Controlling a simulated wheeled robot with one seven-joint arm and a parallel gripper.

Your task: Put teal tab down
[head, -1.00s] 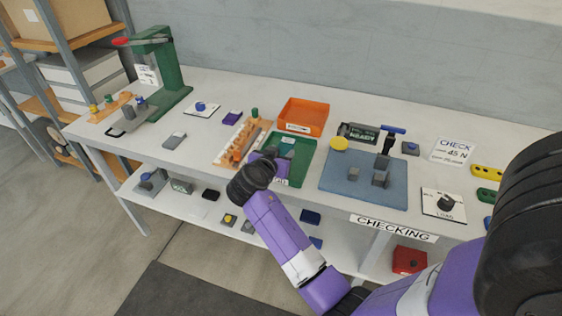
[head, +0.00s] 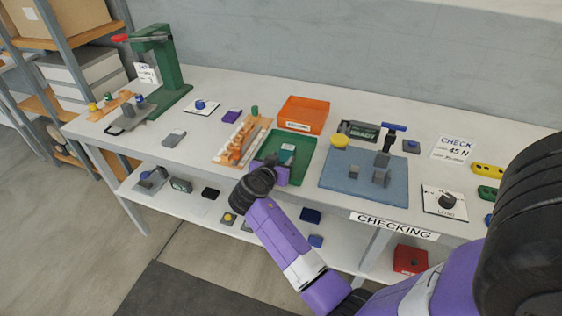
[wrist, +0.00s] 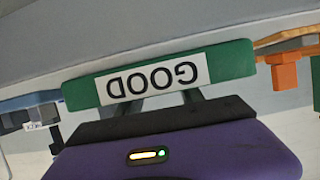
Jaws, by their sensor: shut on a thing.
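The green tray (head: 306,150) sits near the front edge of the table. A white GOOD label (wrist: 155,80) shows upside down on its wall in the wrist view. My gripper (head: 274,160) is low over the front left part of the tray, shut on the teal tab. A small teal-grey piece (head: 287,148) shows just beyond the gripper in the head view and looks like the tab. In the wrist view the fingers run behind the tray wall, so their tips and the tab are hidden. I cannot tell whether the tab touches the tray floor.
A wooden rack (head: 243,140) stands close on the left of the tray. An orange bin (head: 304,115) is right behind it. A blue mat (head: 340,184) with grey blocks and a gauge lies to the right. The tray's right part looks clear.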

